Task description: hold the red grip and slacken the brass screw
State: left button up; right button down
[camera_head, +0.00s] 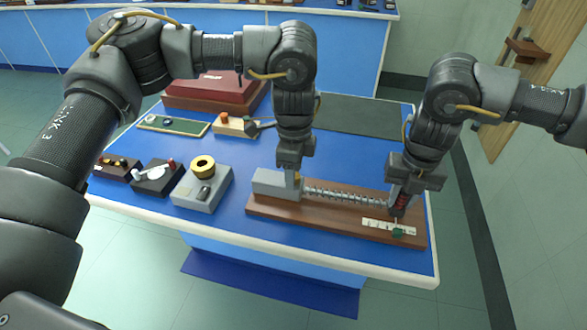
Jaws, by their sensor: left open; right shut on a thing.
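A brown wooden base (335,216) lies at the right front of the blue bench. It carries a grey block (268,184) at its left end and a long coil spring (345,196) running right. My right gripper (399,203) is shut on the red grip (401,206) at the spring's right end, and its fingers partly cover the grip. My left gripper (291,190) is open and points down at the right end of the grey block. A small bit of the brass screw (298,179) shows beside its fingers; the rest is hidden. I cannot tell whether they touch.
A white scale with a green pointer (397,232) sits on the base's front right. Left of it stand a grey box with a brass ring (203,167), a black box (157,178) and a brown box (115,168). A dark red case (212,92) and a dark mat (360,119) lie behind.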

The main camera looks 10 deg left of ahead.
pick_arm(q)
notch_tip(320, 180, up, 12)
dwell(0.4)
